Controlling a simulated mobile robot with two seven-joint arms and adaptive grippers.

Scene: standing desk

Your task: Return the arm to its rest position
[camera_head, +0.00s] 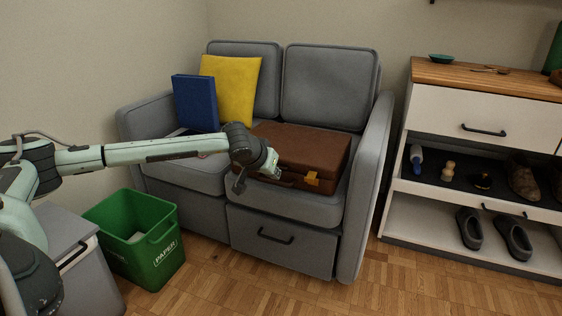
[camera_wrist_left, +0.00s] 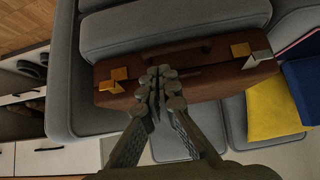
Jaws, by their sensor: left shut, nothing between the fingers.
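My left arm (camera_head: 150,150) reaches in from the left across the front of the grey sofa. My left gripper (camera_head: 258,181) is shut and empty, in front of the brown suitcase (camera_head: 310,148) lying flat on the sofa's right seat. In the left wrist view the closed fingers (camera_wrist_left: 160,84) overlap the near side of the suitcase (camera_wrist_left: 215,72), between its two brass latches. I cannot tell whether the fingers touch it. My right gripper is not in view.
The grey sofa (camera_head: 330,88) holds a yellow cushion (camera_head: 238,85) and a blue book-like object (camera_head: 194,100). A green paper bin (camera_head: 150,262) stands below my arm, beside a grey cabinet (camera_head: 85,270). An open shoe cabinet (camera_head: 425,215) is at right. The wooden floor at front is clear.

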